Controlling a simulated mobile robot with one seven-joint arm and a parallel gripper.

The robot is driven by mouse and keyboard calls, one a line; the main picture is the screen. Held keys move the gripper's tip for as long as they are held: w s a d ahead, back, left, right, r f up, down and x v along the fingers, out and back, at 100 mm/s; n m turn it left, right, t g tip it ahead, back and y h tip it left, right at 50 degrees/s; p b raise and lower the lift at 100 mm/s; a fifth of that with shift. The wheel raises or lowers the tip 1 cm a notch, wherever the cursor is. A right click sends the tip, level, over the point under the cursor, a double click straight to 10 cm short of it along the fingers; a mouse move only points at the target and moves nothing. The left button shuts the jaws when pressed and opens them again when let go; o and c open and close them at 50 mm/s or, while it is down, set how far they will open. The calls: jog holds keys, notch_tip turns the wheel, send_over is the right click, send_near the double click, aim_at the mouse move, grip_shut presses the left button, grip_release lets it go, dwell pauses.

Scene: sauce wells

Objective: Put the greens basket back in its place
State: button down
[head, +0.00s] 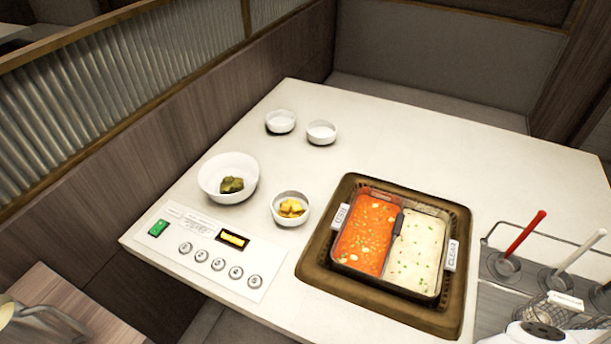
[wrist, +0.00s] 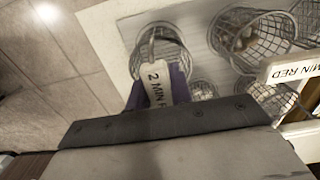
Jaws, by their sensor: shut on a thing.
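My gripper (wrist: 158,88) shows in the wrist view with its purple fingers shut on the white "2 MIN" handle tag (wrist: 157,78) of a wire basket. That wire basket (wrist: 165,50) is just beyond the fingers, above or in a round opening of a pale rack (wrist: 108,32); I cannot tell which. Its contents are not clear, so I cannot confirm that it is the greens basket. In the head view a wire basket (head: 541,310) with a white tag (head: 565,300) is at the bottom right, partly behind my white arm. My fingers are hidden there.
Several other wire baskets (wrist: 250,32) crowd the rack, with another tag reading "MIN RED" (wrist: 293,70). A two-part pot (head: 367,232) of red and white broth stands in the table. A red ladle (head: 525,232) stands near the rack. A bowl of dark greens (head: 212,193) is at left.

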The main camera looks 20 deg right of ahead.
jog(key=shift+f, duration=0.35)
dwell(0.4)
jog(key=shift+c, duration=1.9)
grip_release()
jog(key=shift+r+p, duration=0.15)
jog(key=shift+p, duration=0.2)
jog(key=shift+r+p, duration=0.75)
jog(key=shift+p, duration=0.1)
jog(key=shift+r, duration=4.65)
